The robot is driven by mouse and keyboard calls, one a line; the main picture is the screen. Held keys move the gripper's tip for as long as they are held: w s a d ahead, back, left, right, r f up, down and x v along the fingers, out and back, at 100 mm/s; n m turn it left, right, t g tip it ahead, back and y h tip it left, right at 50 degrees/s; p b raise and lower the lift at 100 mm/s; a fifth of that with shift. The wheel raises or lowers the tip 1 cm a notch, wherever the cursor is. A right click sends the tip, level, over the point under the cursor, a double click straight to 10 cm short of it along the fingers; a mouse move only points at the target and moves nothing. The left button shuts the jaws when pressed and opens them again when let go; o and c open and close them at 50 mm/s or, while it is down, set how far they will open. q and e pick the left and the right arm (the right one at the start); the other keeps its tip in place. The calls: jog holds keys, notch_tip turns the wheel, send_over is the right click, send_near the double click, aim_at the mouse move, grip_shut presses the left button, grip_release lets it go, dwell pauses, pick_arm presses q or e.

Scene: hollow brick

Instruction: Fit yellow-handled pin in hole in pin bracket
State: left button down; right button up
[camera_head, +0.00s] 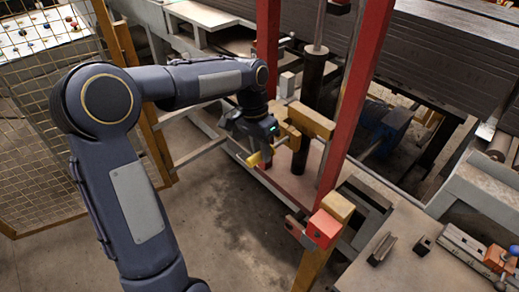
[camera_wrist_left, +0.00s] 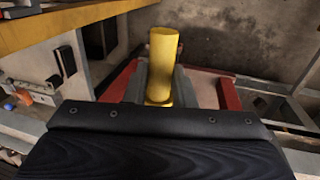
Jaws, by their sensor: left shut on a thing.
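The yellow-handled pin (camera_head: 254,159) shows as a short yellow end just below my left gripper (camera_head: 256,141) in the head view. In the left wrist view its yellow cylindrical handle (camera_wrist_left: 163,60) stands up between the grey fingers of my left gripper (camera_wrist_left: 160,88), which is shut on it. An orange-yellow bracket piece (camera_head: 291,137), which looks like the pin bracket, is just right of the gripper, beside a dark vertical cylinder. I cannot see its hole or the pin's tip, so I cannot tell whether they touch. My right gripper is not in view.
Red uprights (camera_head: 361,85) and a yellow crossbar (camera_head: 310,119) frame the machine close to the gripper. A yellow mesh fence (camera_head: 50,130) stands at the left. A grey bench (camera_head: 410,255) with small metal parts is at the lower right. The floor (camera_head: 235,230) below is clear.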

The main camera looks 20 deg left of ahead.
pick_arm(q)
jog(key=shift+w+d+p, duration=0.4)
jog(key=shift+w+p, duration=0.15)
jog(key=shift+w, duration=0.4)
jog(key=shift+w+d+p, duration=0.35)
jog(key=shift+w+p, duration=0.2)
jog(key=shift+w, duration=0.4)
jog(key=shift+w+d+p, duration=0.4)
jog(key=shift+w+p, duration=0.15)
jog(key=shift+w, duration=0.4)
dwell(0.5)
jog(key=c, duration=1.1)
grip_release()
jog(key=shift+c, duration=0.2)
jog(key=b+v, duration=0.1)
jog(key=v, duration=0.6)
jog(key=shift+r, duration=0.45)
jog(key=s+a+n+t+h, duration=0.1)
jog(key=s+n+t, duration=0.35)
jog(key=s, duration=1.75)
jog(key=s+d+f+n+t+b, duration=0.1)
jog(key=s+d+f+t, duration=0.1)
jog(key=s+f, duration=0.2)
jog(key=s, duration=0.3)
jog(key=shift+f+n+h, duration=0.15)
jog(key=shift+n+h, duration=0.15)
jog(key=shift+n, duration=0.05)
